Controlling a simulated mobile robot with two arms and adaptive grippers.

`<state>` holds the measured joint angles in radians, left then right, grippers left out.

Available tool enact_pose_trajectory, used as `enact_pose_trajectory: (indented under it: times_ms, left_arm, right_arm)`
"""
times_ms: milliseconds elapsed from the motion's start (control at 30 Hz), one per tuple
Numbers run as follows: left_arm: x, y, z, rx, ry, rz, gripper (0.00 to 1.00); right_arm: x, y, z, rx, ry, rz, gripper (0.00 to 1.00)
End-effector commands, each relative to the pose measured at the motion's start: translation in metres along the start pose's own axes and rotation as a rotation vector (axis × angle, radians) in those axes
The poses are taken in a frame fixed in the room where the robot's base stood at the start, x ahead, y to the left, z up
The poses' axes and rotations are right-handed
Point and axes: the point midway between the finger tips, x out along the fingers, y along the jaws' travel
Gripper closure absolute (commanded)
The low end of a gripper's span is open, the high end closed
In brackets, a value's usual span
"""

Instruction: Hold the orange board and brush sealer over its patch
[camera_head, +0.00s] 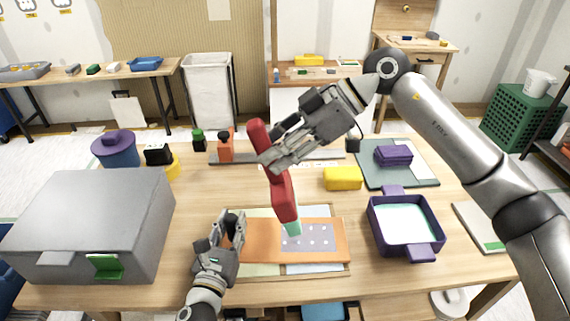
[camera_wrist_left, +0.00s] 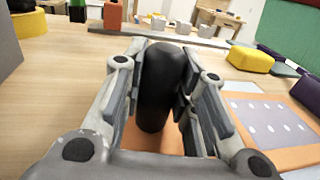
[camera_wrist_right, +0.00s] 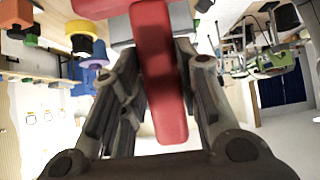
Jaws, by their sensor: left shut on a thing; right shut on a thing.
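The orange board (camera_head: 263,236) lies flat over pale sheets on the table, with a pale lilac dotted patch (camera_head: 318,237) on its right part. The patch also shows in the left wrist view (camera_wrist_left: 268,124). My left gripper (camera_head: 233,226) is shut on a black upright handle (camera_wrist_left: 160,85) at the board's left end. My right gripper (camera_head: 272,160) is shut on the red handle of the brush (camera_head: 284,196). The handle fills the middle of the right wrist view (camera_wrist_right: 158,70). The brush tilts slightly, and its teal tip (camera_head: 292,229) is at the patch's left part; contact is unclear.
A purple tray (camera_head: 375,221) with pale teal liquid stands right of the board. A yellow block (camera_head: 342,178) lies behind it. A large grey box (camera_head: 90,215) takes up the table's left. Purple blocks on a green mat (camera_head: 375,178) lie back right.

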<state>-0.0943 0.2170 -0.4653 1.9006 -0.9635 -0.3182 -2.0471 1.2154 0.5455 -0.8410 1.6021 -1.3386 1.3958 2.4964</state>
Motion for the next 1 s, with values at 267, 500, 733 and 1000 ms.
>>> enact_pose_trajectory:
  times_ms: [267, 500, 733, 1000]
  left_arm:
    - [-0.001, 0.000, -0.007, 0.001, 0.013, 0.001, 1.00]
    - [-0.001, 0.000, -0.006, 0.001, 0.013, 0.001, 1.00]
    - [-0.001, 0.000, -0.007, 0.001, 0.013, 0.002, 1.00]
    - [-0.001, 0.000, -0.006, 0.001, 0.013, 0.002, 1.00]
  right_arm:
    - [-0.003, 0.005, -0.008, 0.066, 0.031, 0.082, 1.00]
    - [-0.003, 0.005, -0.008, 0.066, 0.031, 0.081, 1.00]
    - [0.002, 0.005, -0.002, 0.067, 0.033, 0.074, 1.00]
    - [0.022, 0.004, 0.022, 0.068, 0.032, 0.073, 1.00]
